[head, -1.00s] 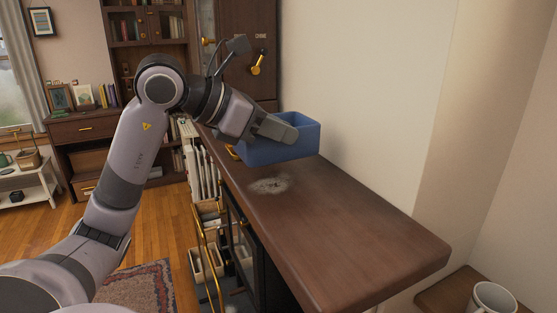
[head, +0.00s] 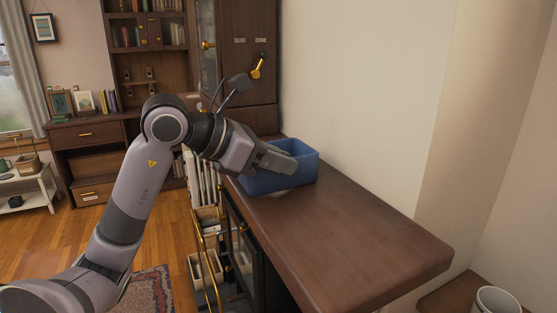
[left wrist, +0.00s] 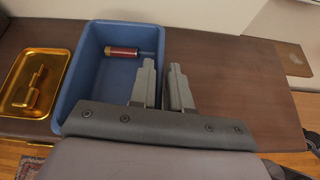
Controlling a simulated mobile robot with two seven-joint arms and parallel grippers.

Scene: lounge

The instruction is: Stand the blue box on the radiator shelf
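The blue box (head: 285,172) is upright and open-topped, low over the dark wooden shelf top (head: 340,230); it looks set down on it, though a small gap cannot be ruled out. It also shows in the left wrist view (left wrist: 75,95), with a red cylinder (left wrist: 122,52) with a metal end inside. My left gripper (head: 285,162) is at the box's near rim. In the left wrist view its fingers (left wrist: 161,80) straddle one side wall, one inside and one outside, closed on it. My right gripper is out of view.
A gold tray (left wrist: 35,85) with a gold piece on it lies beside the box in the left wrist view. The shelf is bare toward its near end. A wall runs along its right side. A white mug (head: 497,301) stands on a lower surface at bottom right.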

